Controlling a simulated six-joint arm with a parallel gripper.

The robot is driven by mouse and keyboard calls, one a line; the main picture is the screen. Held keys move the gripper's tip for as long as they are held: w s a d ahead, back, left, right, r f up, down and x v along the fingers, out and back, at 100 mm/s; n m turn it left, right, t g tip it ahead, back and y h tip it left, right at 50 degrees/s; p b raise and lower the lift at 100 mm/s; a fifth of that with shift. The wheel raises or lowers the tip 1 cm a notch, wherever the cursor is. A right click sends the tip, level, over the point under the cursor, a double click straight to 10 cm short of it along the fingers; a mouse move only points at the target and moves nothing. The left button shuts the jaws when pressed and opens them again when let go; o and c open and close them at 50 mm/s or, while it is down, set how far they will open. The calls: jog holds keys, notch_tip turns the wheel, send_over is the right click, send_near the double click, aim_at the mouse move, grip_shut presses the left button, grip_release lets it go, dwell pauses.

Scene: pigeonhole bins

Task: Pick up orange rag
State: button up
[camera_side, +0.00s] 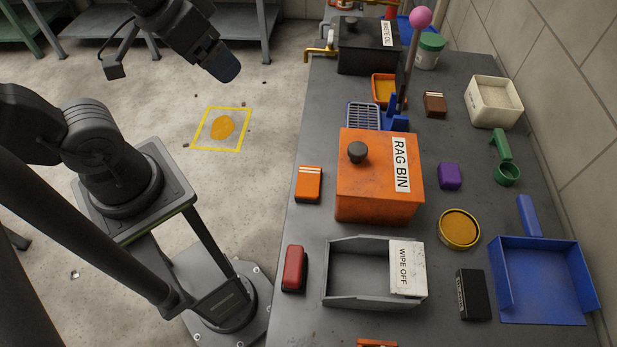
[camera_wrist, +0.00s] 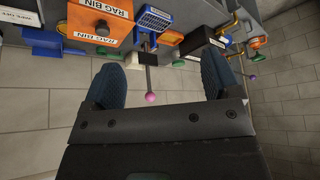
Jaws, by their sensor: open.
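A small orange folded block with pale stripes, which looks like the orange rag (camera_side: 308,184), lies on the grey bench beside the left side of the orange rag bin (camera_side: 375,190). In the side view my gripper (camera_side: 224,68) is up over the floor, left of the bench and well apart from the rag. In the wrist view my gripper (camera_wrist: 162,76) has its two blue-tipped fingers spread, with nothing between them. The rag bin also shows in the wrist view (camera_wrist: 88,25). I cannot pick out the rag for certain there.
A grey WIPE OFF tray (camera_side: 345,300) and red block (camera_side: 293,269) are near the rag. A pink-topped rod (camera_side: 412,55) rises behind the bin. A black box (camera_side: 368,50) stands at the back. A yellow-framed orange spill (camera_side: 222,127) is on the floor.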

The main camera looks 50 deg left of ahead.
jog(key=w+d+f+m+g+y, duration=0.1)
jog(key=w+d+f+m+g, duration=0.2)
jog(key=m, duration=0.4)
jog(key=m+t+y, duration=0.2)
jog(key=m+y, duration=0.1)
jog(key=m, duration=1.7)
send_near(309, 180)
jog(key=x, duration=0.4)
jog(key=shift+s+a+f, duration=0.1)
jog(key=shift+s+a, duration=0.05)
jog(key=shift+s, duration=0.05)
jog(key=shift+x, duration=2.7)
jog(key=shift+w, duration=0.15)
jog(key=c, duration=1)
